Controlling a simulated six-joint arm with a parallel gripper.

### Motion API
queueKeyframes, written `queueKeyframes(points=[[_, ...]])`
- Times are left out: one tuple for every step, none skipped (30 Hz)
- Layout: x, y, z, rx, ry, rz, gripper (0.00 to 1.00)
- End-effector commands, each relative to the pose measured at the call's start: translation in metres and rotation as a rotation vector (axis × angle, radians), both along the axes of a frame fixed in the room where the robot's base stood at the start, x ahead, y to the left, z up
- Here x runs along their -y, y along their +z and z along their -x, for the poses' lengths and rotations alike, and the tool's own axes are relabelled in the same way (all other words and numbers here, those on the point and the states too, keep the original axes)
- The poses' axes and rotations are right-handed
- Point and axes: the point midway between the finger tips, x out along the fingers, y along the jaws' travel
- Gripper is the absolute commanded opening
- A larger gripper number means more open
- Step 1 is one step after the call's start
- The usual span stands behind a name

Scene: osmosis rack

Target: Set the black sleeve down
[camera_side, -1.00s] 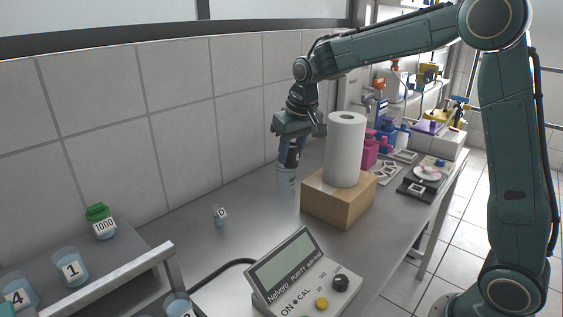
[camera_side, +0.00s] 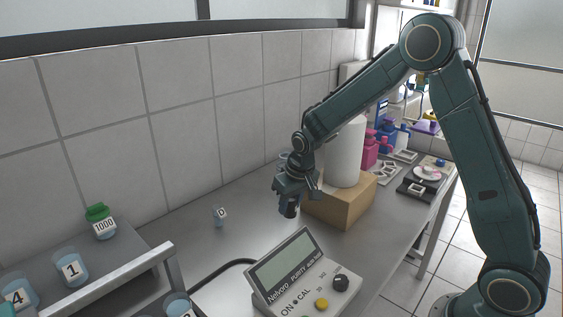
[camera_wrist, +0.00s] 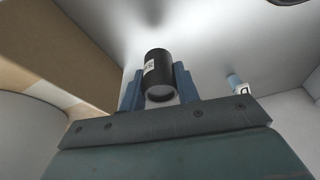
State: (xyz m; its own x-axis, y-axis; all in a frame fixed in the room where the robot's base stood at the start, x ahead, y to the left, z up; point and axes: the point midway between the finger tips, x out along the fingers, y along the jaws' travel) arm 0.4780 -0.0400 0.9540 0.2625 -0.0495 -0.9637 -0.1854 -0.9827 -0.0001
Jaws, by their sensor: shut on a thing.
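The black sleeve (camera_side: 290,209) is a short dark cylinder with a small white label, and it hangs below my gripper (camera_side: 292,196) in the side view. In the wrist view, the black sleeve (camera_wrist: 158,72) sits between the two blue fingers of my gripper (camera_wrist: 159,85), which is shut on it. The sleeve is low over the grey bench (camera_side: 250,205), in front of the cardboard-coloured block. I cannot tell whether its lower end touches the bench.
The tan block (camera_side: 342,207) with a white roll (camera_side: 347,155) stands right beside my gripper. A purity meter (camera_side: 300,275) lies in front. A small vial marked D (camera_side: 219,216) stands to the left. The bench between the vial and the sleeve is clear.

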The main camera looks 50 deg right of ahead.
Motion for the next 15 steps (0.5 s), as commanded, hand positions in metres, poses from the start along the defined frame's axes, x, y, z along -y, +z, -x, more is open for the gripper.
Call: queueKeyframes(points=[[0.000, -0.004, 0.000, -0.002, 0.000, 0.000, 0.10], [0.000, -0.005, 0.000, -0.001, 0.000, 0.000, 0.10], [0.000, -0.006, 0.000, 0.000, 0.000, 0.000, 0.10], [0.000, -0.006, 0.000, 0.000, 0.000, 0.000, 0.10], [0.000, -0.006, 0.000, 0.001, 0.000, 0.000, 0.10], [0.000, -0.006, 0.000, 0.001, 0.000, 0.000, 0.10], [0.000, -0.006, 0.000, 0.001, 0.000, 0.000, 0.10], [0.000, -0.007, 0.000, 0.001, 0.000, 0.000, 0.10], [0.000, -0.008, 0.000, 0.000, 0.000, 0.000, 0.10], [0.000, -0.009, 0.000, 0.000, 0.000, 0.000, 0.10], [0.000, -0.011, 0.000, 0.000, 0.000, 0.000, 0.10], [0.000, -0.014, 0.000, -0.001, 0.000, 0.000, 0.10], [0.000, -0.017, 0.000, -0.003, 0.000, -0.001, 0.10], [0.000, -0.021, 0.000, -0.003, 0.000, -0.001, 0.10], [0.000, -0.025, 0.000, -0.002, 0.000, 0.000, 0.10]])
